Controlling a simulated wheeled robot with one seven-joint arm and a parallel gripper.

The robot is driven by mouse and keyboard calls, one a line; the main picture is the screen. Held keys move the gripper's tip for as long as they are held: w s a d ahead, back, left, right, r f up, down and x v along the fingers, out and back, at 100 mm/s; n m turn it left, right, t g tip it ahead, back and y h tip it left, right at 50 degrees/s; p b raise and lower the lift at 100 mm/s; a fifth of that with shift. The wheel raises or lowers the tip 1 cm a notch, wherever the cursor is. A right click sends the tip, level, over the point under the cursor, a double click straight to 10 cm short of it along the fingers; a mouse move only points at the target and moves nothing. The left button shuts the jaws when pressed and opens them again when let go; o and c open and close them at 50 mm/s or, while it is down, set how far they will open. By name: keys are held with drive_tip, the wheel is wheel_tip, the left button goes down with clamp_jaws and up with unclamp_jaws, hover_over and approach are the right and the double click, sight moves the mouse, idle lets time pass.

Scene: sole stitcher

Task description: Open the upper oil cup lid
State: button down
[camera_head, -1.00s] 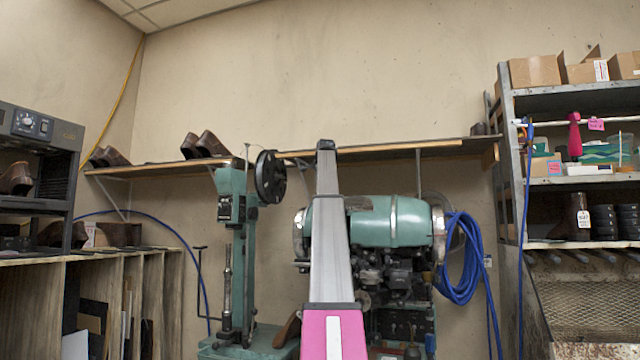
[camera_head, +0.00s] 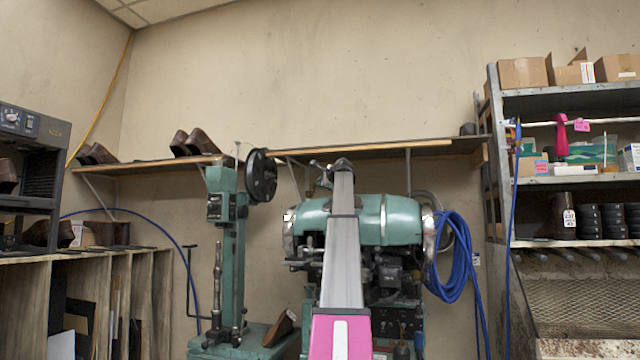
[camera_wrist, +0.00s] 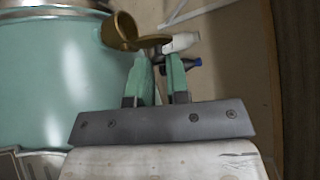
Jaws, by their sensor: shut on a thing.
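The oil cup (camera_wrist: 121,29) is a small brass-coloured cup on the teal rounded housing in the wrist view. Its brass lid (camera_wrist: 152,41) extends from the cup's right side, in front of my fingertips. My gripper (camera_wrist: 160,62) has two green fingers on either side of a narrow gap, and it is shut on the lid. The exact contact and the lid's angle are hard to make out. In the head view my gripper (camera_head: 325,174) is small above the machine's teal housing (camera_head: 400,220); my arm hides part of that housing, and the cup is not distinguishable there.
A white piece (camera_wrist: 181,42) lies just right of the lid. A wall shelf (camera_head: 400,149) runs behind the machine. A green column machine (camera_head: 229,260) stands left, a blue hose coil (camera_head: 452,258) hangs right, and a metal rack (camera_head: 498,160) stands farther right.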

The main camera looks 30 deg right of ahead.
drive_tip(key=shift+s+d+f+m+t, duration=0.15)
drive_tip(key=shift+f+m+t, duration=0.2)
drive_tip(key=shift+m+t, duration=0.25)
drive_tip(key=c, duration=1.1)
unclamp_jaws()
drive_tip(key=shift+s, duration=0.1)
drive_tip(key=s, duration=0.7)
drive_tip(key=s+r, duration=0.1)
drive_tip(key=s, duration=0.2)
drive_tip(key=shift+s, duration=0.25)
drive_tip(key=shift+s, duration=0.1)
